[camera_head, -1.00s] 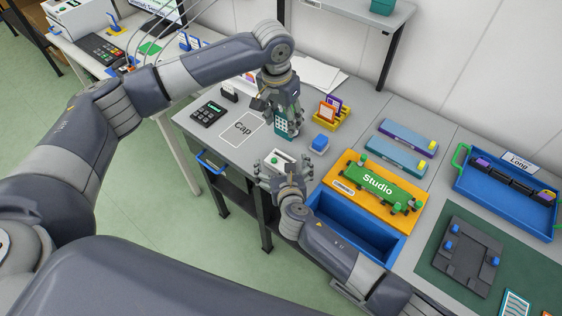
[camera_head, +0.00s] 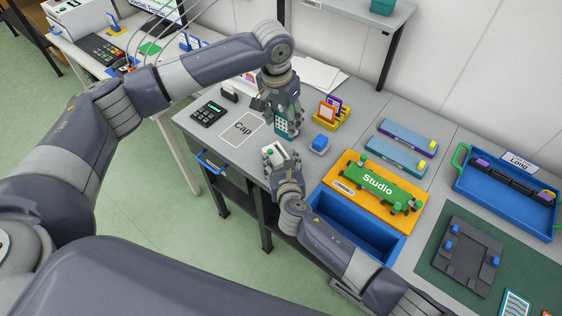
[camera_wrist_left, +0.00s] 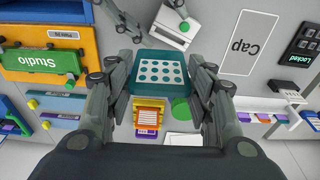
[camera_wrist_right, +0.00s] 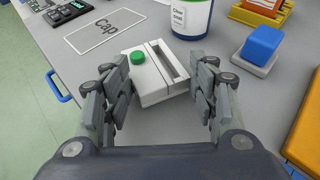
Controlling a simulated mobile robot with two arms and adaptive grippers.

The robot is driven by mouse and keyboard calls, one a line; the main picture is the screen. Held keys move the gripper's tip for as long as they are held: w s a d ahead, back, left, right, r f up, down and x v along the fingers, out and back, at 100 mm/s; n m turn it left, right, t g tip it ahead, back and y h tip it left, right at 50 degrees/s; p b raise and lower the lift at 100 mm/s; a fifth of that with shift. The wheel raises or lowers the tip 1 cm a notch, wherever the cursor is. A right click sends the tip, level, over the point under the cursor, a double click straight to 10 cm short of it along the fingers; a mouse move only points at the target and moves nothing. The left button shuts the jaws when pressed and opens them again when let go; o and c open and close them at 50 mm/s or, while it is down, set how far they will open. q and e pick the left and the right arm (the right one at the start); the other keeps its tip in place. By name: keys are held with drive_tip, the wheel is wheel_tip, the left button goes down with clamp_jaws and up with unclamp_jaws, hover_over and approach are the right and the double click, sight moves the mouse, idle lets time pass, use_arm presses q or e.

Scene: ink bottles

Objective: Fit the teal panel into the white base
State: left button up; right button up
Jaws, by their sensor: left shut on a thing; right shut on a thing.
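In the left wrist view the panel (camera_wrist_left: 160,72) sits between the fingers. The white base (camera_wrist_right: 151,76), with a green button and a long slot, is on the table between the fingers of my right gripper (camera_wrist_right: 158,92), which is shut on it. It also shows in the left wrist view (camera_wrist_left: 170,28). The panel is apart from the base. The panel does not show in the right wrist view.
A white bottle (camera_wrist_right: 191,16) stands just behind the base. A blue block on a pale stand (camera_head: 319,144) and a yellow holder (camera_head: 329,116) are to the right. A marked "Cap" area (camera_head: 242,127) is left. An orange "Studio" tray (camera_head: 345,181) stands beside a blue bin (camera_head: 352,226).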

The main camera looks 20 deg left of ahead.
sight(279, 126)
use_arm(q)
drive_tip(key=shift+w+a+f+m+h, duration=0.1)
drive_tip(key=shift+w+a+f+m, duration=0.2)
drive_tip(key=shift+f+m, duration=0.5)
drive_tip(key=shift+w+a+f+m+h, duration=0.1)
drive_tip(key=shift+w+a+f+m, duration=0.2)
drive_tip(key=shift+f+m, duration=0.5)
drive_tip(key=shift+w+a+f+m+h, duration=0.1)
drive_tip(key=shift+w+a+f+m, duration=0.15)
drive_tip(key=shift+f+m, duration=0.55)
drive_tip(key=shift+d+f, duration=0.1)
drive_tip(key=shift+f, duration=2.9)
idle(2.0)
drive_tip(key=o, duration=1.1)
